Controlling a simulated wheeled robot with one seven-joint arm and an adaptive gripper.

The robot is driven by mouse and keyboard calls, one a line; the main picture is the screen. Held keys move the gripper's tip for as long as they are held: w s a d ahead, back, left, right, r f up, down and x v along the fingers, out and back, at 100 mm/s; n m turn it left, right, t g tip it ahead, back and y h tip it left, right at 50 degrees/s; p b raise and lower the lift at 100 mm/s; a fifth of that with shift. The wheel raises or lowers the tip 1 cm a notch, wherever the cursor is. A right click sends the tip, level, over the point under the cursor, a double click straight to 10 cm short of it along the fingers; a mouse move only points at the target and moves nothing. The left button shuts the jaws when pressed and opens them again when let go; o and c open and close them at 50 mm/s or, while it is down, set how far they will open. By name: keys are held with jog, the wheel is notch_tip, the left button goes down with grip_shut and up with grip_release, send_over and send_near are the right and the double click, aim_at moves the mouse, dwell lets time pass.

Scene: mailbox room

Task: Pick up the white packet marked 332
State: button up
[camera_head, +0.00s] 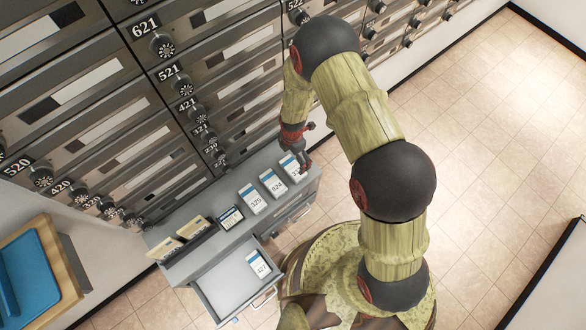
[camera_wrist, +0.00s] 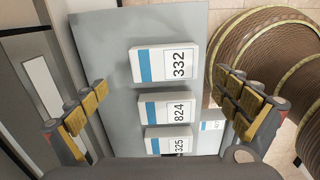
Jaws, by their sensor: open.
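The white packet marked 332 (camera_wrist: 149,64), with a blue band, lies flat on the grey cabinet top (camera_wrist: 103,60) in the wrist view. In the head view the packet (camera_head: 289,165) is at the right end of a row, partly hidden by my gripper (camera_head: 303,153). In the wrist view my gripper (camera_wrist: 161,84) is open and empty, its yellow-padded fingers apart on either side of the row. The packet lies between and a little beyond the fingertips, with no contact visible.
Packets marked 824 (camera_head: 270,182) and 325 (camera_head: 251,199) lie close beside it. An open drawer (camera_head: 219,285) holds another packet (camera_head: 258,264). Mailboxes (camera_head: 110,100) rise behind the cabinet.

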aim_at(293, 167)
jog(key=f, duration=0.3)
jog(key=shift+s+f+b, duration=0.1)
jog(key=shift+s+b, duration=0.15)
jog(key=shift+b, duration=0.15)
notch_tip(293, 167, down, 6)
jog(key=b, duration=0.2)
jog(key=shift+s+b, duration=0.15)
jog(key=shift+b, duration=0.2)
jog(key=shift+r, duration=0.25)
jog(key=shift+c, duration=1.2)
jog(key=c, duration=0.7)
jog(key=shift+c, duration=0.3)
